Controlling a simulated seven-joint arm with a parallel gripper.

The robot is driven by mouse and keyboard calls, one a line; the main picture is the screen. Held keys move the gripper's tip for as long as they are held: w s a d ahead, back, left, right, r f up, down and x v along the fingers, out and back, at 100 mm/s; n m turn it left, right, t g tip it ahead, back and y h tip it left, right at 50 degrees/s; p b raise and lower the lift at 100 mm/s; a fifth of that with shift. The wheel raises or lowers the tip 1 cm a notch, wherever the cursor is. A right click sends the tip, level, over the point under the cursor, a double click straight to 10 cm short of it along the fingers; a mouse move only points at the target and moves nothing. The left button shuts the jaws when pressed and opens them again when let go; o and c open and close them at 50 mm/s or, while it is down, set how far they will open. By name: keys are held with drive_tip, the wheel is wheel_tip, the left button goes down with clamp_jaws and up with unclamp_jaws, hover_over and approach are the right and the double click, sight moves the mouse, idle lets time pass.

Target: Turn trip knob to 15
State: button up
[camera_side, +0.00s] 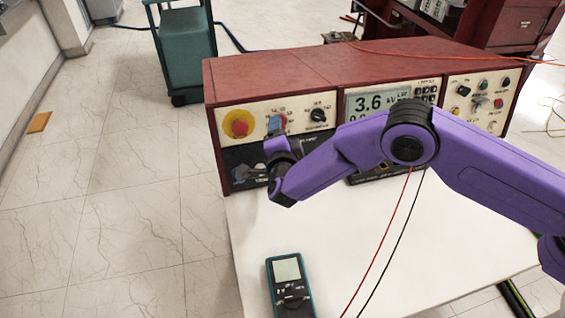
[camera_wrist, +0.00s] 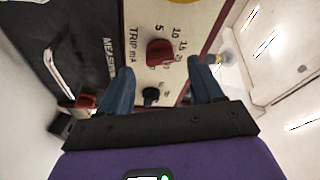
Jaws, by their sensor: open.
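The trip knob (camera_wrist: 159,52) is a red knob on a cream panel, with the label "TRIP mA" and printed numbers including 5, 10 and 15 around it. I cannot tell which number it points to. In the wrist view it lies ahead of my gripper (camera_wrist: 161,68), between the lines of the two blue fingers. The fingers are open, one on each side, with nothing held. In the side view my gripper (camera_side: 275,127) is in front of the panel's left section and hides most of the knob.
A black knob (camera_wrist: 150,95) sits close to the trip knob, between my fingers in the wrist view. A red button on yellow (camera_side: 239,123) is left of my gripper. A display (camera_side: 372,103) reads 3.6. A multimeter (camera_side: 290,285) lies on the white table (camera_side: 250,235).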

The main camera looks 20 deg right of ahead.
drive_tip(key=v, duration=1.3)
drive_tip(key=shift+s, duration=0.4)
drive_tip(key=shift+a, duration=0.1)
drive_tip(key=a+r+n+g+y, duration=0.3)
drive_tip(key=r+n+y, duration=0.2)
drive_tip(key=n+y, duration=0.25)
drive_tip(key=s+d+r+n+g+y, duration=0.45)
drive_tip(key=s+n+g, duration=0.25)
drive_tip(key=s+n, duration=0.25)
drive_tip(key=s+d+n+g+h, duration=0.2)
drive_tip(key=s+d+n, duration=0.2)
drive_tip(key=d, duration=0.7)
drive_tip(key=s+d+n+g+h, duration=0.1)
drive_tip(key=s+d+n+h, duration=0.2)
drive_tip(key=s+d, duration=0.6)
drive_tip(key=s+d+n+g+h, duration=0.2)
drive_tip(key=s+d, duration=0.4)
drive_tip(key=d, duration=0.8)
drive_tip(key=n+h, duration=0.1)
drive_tip(key=n, duration=0.1)
drive_tip(key=shift+s+d+r+n+g, duration=0.25)
drive_tip(key=shift+s+r+n+g, duration=0.05)
drive_tip(key=shift+s+n, duration=0.1)
